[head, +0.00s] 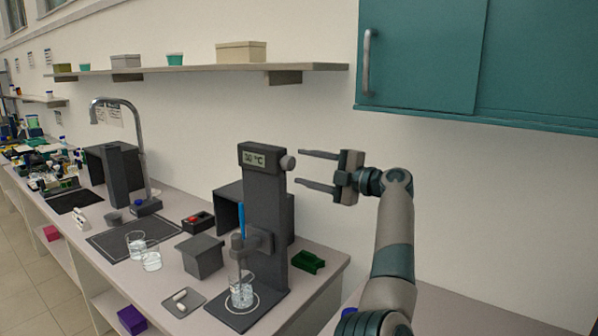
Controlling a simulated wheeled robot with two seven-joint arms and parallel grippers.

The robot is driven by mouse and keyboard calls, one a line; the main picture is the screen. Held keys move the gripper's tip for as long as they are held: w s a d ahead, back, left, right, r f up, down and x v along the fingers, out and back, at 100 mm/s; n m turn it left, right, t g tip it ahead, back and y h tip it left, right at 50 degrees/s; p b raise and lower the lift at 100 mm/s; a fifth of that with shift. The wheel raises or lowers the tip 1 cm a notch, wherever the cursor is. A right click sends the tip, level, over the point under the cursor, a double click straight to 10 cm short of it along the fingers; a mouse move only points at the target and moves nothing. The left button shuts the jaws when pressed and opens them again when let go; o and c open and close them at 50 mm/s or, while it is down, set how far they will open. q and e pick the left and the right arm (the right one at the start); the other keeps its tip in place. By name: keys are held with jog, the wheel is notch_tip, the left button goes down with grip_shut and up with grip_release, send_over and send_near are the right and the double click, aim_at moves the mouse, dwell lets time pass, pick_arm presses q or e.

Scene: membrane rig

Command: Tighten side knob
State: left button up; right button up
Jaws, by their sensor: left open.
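The side knob (288,162) is a small round grey knob on the right side of the dark upright stand (265,215), near its top, beside a small display reading about 30 °C. My left gripper (299,167) is open, its two dark fingers pointing left toward the stand. In the head view the knob appears at the mouth of the gap between the fingertips, one above and one below it. I see no contact, and the depth between them is hard to tell. My right gripper is not in view.
A glass beaker (242,295) stands on the stand's base under a holder with a blue-topped probe. A green block (308,262) lies to the right of the stand. A grey box (200,256) and two beakers stand to the left. A teal cabinet (530,65) hangs above right.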

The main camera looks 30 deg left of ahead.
pick_arm(q)
jog(key=s+d+b, duration=0.1)
jog(key=d+b, duration=0.4)
jog(key=d, duration=0.9)
